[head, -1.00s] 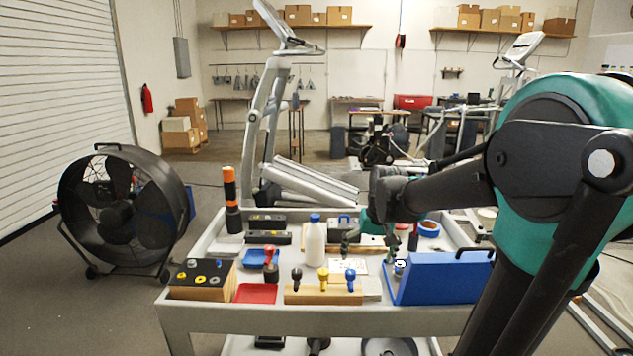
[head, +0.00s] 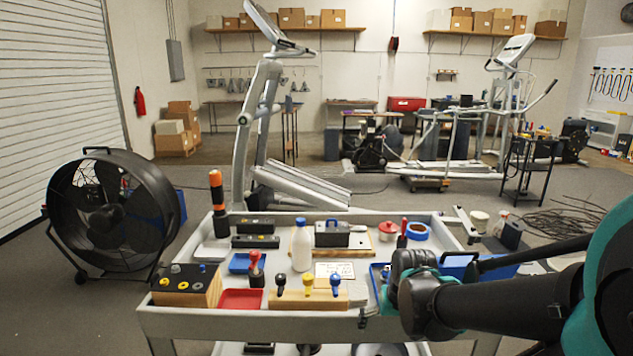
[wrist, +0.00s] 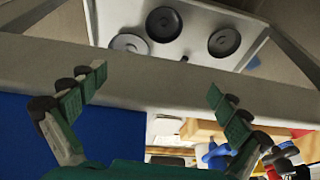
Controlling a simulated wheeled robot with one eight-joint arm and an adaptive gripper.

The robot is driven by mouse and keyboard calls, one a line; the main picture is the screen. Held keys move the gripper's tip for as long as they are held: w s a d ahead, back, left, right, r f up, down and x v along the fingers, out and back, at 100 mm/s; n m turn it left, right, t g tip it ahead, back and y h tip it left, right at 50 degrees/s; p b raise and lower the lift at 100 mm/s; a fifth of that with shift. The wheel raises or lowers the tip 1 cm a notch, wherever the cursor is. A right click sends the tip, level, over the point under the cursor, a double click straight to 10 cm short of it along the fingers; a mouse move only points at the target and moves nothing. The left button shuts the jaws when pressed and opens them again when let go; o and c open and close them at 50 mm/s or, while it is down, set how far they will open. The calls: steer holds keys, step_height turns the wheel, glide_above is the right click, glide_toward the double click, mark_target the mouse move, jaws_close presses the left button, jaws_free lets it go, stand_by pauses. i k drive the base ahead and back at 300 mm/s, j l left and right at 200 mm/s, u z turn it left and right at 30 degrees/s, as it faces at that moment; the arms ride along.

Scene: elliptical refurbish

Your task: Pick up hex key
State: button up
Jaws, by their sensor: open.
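I cannot clearly make out a hex key in either view. A wooden block (head: 308,300) near the cart's front edge holds upright tools with black, yellow and blue handles. A blue handle (wrist: 216,156) and part of the wooden block show low in the wrist view. My gripper (wrist: 157,85) is open and empty, its two green-padded fingers spread over the cart's front rim (wrist: 150,75). In the head view my arm hides most of my gripper and the front right of the cart.
A blue case (head: 480,265) stands at the cart's right, partly behind my arm. A white bottle (head: 302,246), a red tray (head: 241,299) and a black-topped wooden box (head: 186,286) crowd the cart. Round plates (wrist: 164,24) lie on the lower shelf. A large fan (head: 115,215) stands left.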

mark_target(280, 278)
steer(key=l, duration=0.15)
steer(key=k+j, duration=0.1)
steer(key=j, duration=0.35)
steer(key=k+j, duration=0.1)
steer(key=j, duration=0.4)
steer(key=k+j, duration=0.1)
steer(key=j, duration=0.35)
